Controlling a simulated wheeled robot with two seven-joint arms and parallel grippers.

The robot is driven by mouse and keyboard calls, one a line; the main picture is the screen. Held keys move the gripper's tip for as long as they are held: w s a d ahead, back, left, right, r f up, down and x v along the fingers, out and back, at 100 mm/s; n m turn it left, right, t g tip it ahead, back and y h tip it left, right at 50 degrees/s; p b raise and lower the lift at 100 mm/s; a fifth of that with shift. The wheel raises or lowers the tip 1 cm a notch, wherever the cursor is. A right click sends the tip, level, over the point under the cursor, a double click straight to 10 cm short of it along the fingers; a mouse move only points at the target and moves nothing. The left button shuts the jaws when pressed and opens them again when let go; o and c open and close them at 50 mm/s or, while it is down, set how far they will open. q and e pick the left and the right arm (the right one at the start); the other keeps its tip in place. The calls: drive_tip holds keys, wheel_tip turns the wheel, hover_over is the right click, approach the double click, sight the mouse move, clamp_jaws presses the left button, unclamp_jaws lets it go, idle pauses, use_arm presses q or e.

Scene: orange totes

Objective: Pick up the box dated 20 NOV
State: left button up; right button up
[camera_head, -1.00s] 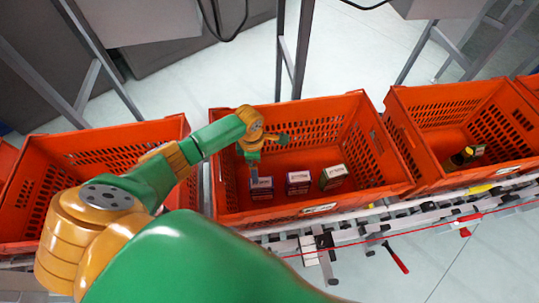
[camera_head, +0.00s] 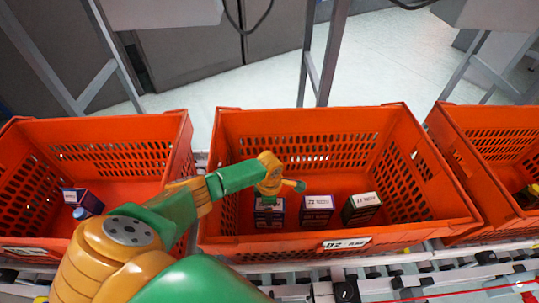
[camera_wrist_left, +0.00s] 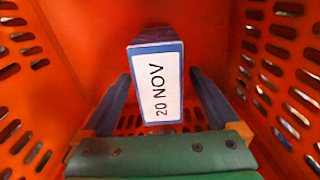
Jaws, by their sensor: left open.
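The box dated 20 NOV (camera_wrist_left: 157,88) stands upright in the left wrist view, its white label with black text facing the camera. My left gripper (camera_wrist_left: 160,77) is open, with one dark finger on each side of this box; whether they touch it is unclear. In the head view, my left gripper (camera_head: 268,196) reaches down into the middle orange tote (camera_head: 345,243), over the leftmost of three small boxes (camera_head: 269,214). That box is partly hidden by the gripper, and its date is too small to read there. My right gripper is not in view.
Two other boxes, one purple and white (camera_head: 317,210) and one dark with a light top (camera_head: 361,208), stand to the right in the same tote. A left tote (camera_head: 95,130) holds a small box (camera_head: 83,200). Another tote (camera_head: 490,118) stands at right.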

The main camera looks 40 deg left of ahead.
use_arm(q)
wheel_tip(320, 180, down, 3)
drive_tip(key=shift+r+b, duration=0.2)
drive_tip(key=shift+b, duration=0.15)
drive_tip(key=shift+r, duration=0.15)
clamp_jaws()
